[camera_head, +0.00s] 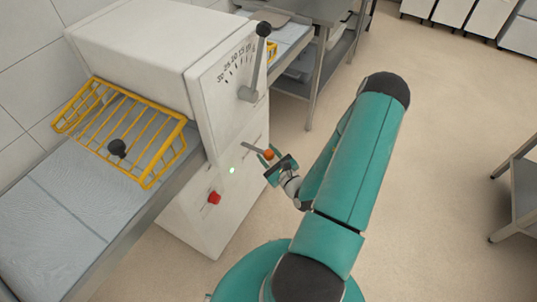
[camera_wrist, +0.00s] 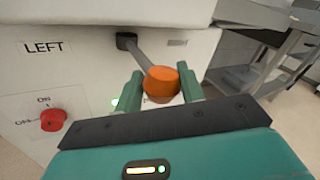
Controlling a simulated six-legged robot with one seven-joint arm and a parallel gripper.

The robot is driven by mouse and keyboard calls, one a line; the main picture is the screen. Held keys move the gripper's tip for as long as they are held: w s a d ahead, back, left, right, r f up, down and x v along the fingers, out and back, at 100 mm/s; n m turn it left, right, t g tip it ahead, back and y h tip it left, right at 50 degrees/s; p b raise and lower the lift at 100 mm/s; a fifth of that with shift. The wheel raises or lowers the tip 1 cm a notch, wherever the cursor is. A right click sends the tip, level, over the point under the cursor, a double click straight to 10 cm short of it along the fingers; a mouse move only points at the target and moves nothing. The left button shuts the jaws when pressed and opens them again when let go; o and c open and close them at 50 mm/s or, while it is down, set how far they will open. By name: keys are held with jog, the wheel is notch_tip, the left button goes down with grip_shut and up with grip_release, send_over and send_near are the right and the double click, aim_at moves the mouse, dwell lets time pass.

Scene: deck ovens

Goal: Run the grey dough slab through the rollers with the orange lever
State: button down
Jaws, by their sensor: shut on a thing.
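The orange lever's knob (camera_wrist: 162,81) sits between my gripper's fingers (camera_wrist: 165,88) in the wrist view, and the gripper is shut on it. Its grey shaft (camera_wrist: 142,54) runs from a dark pivot on the white machine front, beside a "LEFT" label. In the head view my gripper (camera_head: 272,163) is at the same orange knob (camera_head: 268,154), low on the front. The white roller machine (camera_head: 140,45) stands over a grey belt (camera_head: 50,215). I cannot pick out the dough slab with certainty; the rollers are hidden inside the housing.
A yellow wire guard (camera_head: 125,130) covers the belt's entry. A black-knobbed thickness lever (camera_head: 257,60) stands above a number scale. A red ON/OFF switch (camera_head: 214,197) is near a green light.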

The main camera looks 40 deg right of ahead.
jog(key=c, duration=0.9)
grip_release()
jog(key=shift+d+r, duration=0.15)
jog(key=shift+d, duration=0.15)
jog(key=shift+c, duration=0.2)
jog(key=shift+a, duration=0.15)
jog(key=s+a, duration=0.1)
jog(key=s, duration=1.2)
jog(key=shift+s+a, duration=0.35)
jog(key=shift+a, duration=0.05)
